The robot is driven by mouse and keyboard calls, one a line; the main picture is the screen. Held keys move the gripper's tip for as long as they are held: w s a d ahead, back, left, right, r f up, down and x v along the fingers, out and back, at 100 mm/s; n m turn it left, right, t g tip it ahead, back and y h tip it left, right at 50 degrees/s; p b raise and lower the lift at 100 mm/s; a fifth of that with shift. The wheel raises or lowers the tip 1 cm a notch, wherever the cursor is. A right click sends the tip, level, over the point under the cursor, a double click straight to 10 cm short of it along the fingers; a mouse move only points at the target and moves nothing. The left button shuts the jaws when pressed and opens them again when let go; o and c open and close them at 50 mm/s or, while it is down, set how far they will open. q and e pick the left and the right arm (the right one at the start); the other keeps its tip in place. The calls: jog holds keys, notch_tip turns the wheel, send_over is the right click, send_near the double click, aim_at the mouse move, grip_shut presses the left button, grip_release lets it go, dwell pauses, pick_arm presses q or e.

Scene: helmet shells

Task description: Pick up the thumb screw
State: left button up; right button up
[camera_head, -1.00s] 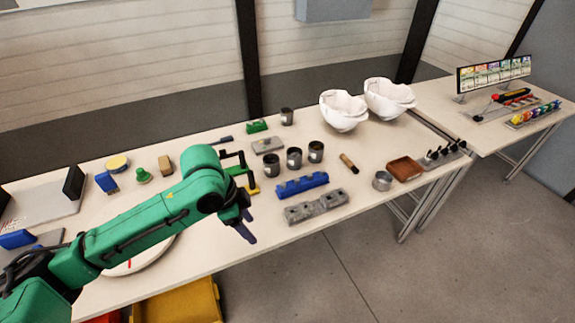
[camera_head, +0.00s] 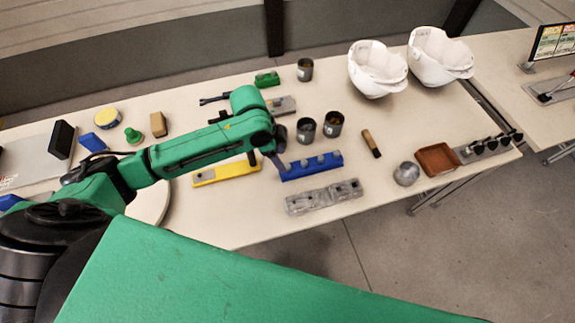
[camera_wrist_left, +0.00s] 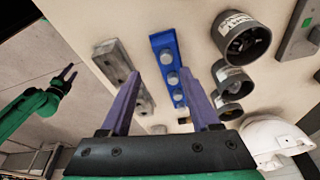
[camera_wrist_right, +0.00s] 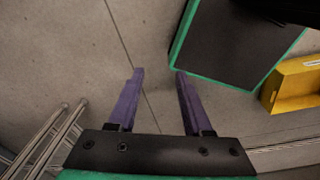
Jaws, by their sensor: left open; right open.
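The blue rack (camera_head: 310,166) lies on the table and carries a row of several small grey knobs, which look like thumb screws; it also shows in the left wrist view (camera_wrist_left: 160,42). One grey knob (camera_wrist_left: 172,79) appears between the fingers in that view. My left gripper (camera_head: 276,160) is at the rack's left end, and its open, empty fingers (camera_wrist_left: 162,80) point toward the rack. Whether it touches a knob I cannot tell. My right gripper (camera_wrist_right: 158,74) is open and empty above the floor, away from the table top.
A grey metal block (camera_head: 322,197) lies in front of the rack, and a yellow rack (camera_head: 228,173) lies left of it. Dark cups (camera_head: 333,124) stand behind. White helmet shells (camera_head: 377,70), a brown tray (camera_head: 437,159) and a round metal tin (camera_head: 406,174) are further right.

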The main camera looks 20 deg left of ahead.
aim_at(287, 166)
pick_arm(q)
jog(key=x, duration=0.3)
jog(key=w+p+x, duration=0.1)
jog(key=x, duration=0.2)
jog(key=shift+w+a+f+p, duration=0.1)
jog(key=shift+a+p, duration=0.1)
jog(key=shift+p, duration=0.1)
jog(key=shift+f, duration=0.25)
jog(key=shift+d, duration=0.1)
jog(key=c, duration=0.4)
grip_shut()
pick_arm(e)
jog(key=shift+w+a+r, duration=0.15)
jog(key=shift+w+r, duration=0.7)
jog(key=shift+w, duration=0.3)
pick_arm(q)
notch_tip(287, 166, up, 20)
jog(key=b, duration=0.2)
pick_arm(e)
jog(key=shift+w+f, duration=0.2)
jog(key=shift+f, duration=0.85)
